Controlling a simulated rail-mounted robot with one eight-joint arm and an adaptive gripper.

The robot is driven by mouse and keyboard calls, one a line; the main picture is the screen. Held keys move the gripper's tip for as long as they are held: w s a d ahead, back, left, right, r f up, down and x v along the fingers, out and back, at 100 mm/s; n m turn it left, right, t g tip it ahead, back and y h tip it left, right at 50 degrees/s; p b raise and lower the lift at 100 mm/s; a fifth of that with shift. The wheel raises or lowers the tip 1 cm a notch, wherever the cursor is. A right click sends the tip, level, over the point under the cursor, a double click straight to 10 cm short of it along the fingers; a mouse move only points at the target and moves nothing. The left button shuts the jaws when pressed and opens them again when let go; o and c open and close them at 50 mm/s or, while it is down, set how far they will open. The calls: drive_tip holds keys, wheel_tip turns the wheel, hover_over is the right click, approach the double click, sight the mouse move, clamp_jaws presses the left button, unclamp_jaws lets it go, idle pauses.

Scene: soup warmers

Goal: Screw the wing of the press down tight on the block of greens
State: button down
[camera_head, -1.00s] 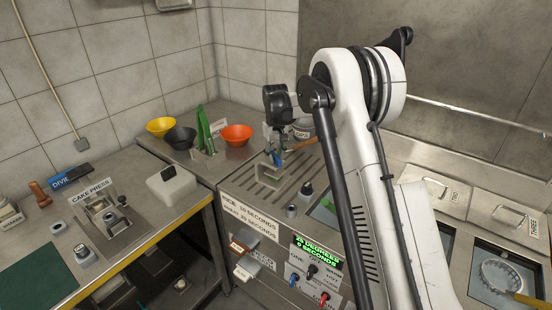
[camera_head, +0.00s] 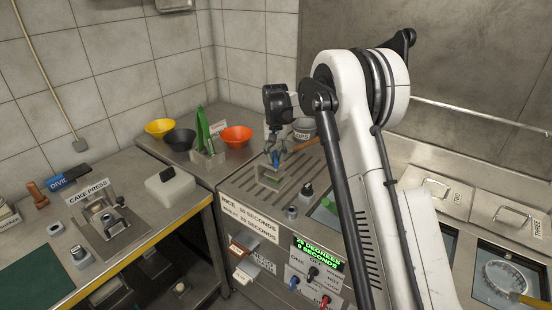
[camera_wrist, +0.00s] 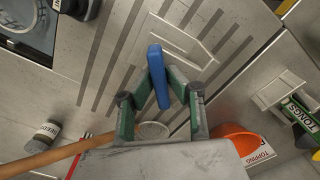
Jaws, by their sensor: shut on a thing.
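My gripper (camera_head: 274,157) hangs over the slotted steel plate (camera_head: 246,186) beside the soup warmers. In the wrist view its green-padded fingers (camera_wrist: 163,82) are shut on a slim blue bar (camera_wrist: 158,76), which also shows in the head view (camera_head: 276,160). What the blue bar belongs to is hidden. A small green patch (camera_head: 270,179) lies below the fingers; I cannot tell whether it is the block of greens. The steel cake press (camera_head: 107,220), with a black knob on it, stands on the left counter, well apart from my gripper.
A wooden-handled strainer (camera_wrist: 45,158) lies close beside the fingers. Yellow (camera_head: 160,128), black (camera_head: 179,139) and orange (camera_head: 236,136) bowls stand at the back. Control knobs (camera_head: 313,274) are at the front.

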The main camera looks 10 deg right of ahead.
drive_tip(key=shift+m+b, duration=0.6)
drive_tip(key=shift+m, duration=1.1)
drive_tip(key=shift+m, duration=0.5)
drive_tip(key=shift+m+b, duration=0.5)
drive_tip(key=shift+m, duration=1.1)
drive_tip(key=c, duration=1.7)
unclamp_jaws()
drive_tip(key=shift+r, duration=0.1)
